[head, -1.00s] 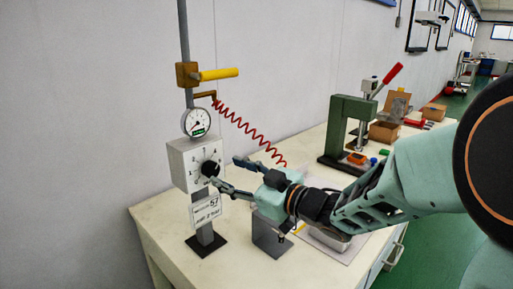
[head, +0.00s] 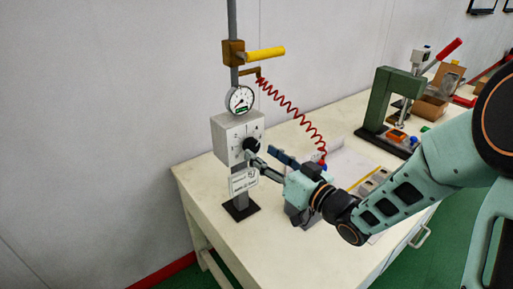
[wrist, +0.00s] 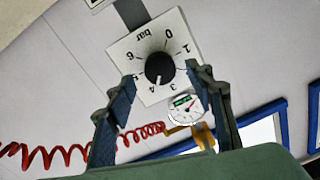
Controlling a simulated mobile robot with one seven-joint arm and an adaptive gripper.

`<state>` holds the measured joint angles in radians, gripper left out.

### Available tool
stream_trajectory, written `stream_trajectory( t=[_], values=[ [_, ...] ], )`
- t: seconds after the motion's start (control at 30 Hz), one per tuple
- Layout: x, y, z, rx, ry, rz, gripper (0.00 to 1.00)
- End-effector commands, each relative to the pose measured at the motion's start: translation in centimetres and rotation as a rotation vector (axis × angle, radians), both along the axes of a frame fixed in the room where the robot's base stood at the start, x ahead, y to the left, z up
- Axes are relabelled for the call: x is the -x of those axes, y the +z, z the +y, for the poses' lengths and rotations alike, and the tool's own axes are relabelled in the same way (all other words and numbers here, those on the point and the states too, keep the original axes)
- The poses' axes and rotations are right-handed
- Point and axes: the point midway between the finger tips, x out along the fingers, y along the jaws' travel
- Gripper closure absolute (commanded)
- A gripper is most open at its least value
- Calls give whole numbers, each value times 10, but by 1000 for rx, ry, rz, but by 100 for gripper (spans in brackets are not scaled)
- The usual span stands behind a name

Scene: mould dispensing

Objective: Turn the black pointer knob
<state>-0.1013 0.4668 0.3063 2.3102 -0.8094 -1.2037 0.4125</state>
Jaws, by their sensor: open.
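The black pointer knob (head: 251,145) is on the front of a pale dial box (head: 226,135) on an upright post. In the wrist view the knob (wrist: 159,68) sits at the centre of a numbered bar scale, upside down in the picture. A small pale mark at its lower edge faces the 3–4 side, but the exact reading is unclear. My gripper (head: 259,153) is open and empty in front of the box. In the wrist view its fingertips (wrist: 160,76) lie on either side of the knob, with visible gaps. I cannot tell the remaining depth to the knob.
A round gauge (head: 240,99), a yellow-handled valve (head: 264,54) and a coiled red hose (head: 292,112) are above and beside the box. A green press (head: 389,103) stands farther right. The table's front left (head: 210,190) is bare.

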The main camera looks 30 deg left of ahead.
Motion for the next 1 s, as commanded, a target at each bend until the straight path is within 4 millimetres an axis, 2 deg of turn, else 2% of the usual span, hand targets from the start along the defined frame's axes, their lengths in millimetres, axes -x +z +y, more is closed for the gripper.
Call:
stream_trajectory(
  t=[0.1,0.23,0.6,1.0],
  values=[
    [-7,0,18,0,2,0,51],
    [-14,0,29,0,0,-1,51],
    [-16,0,34,2,-1,0,51],
    [-16,0,33,1,-1,-1,93]
  ],
)
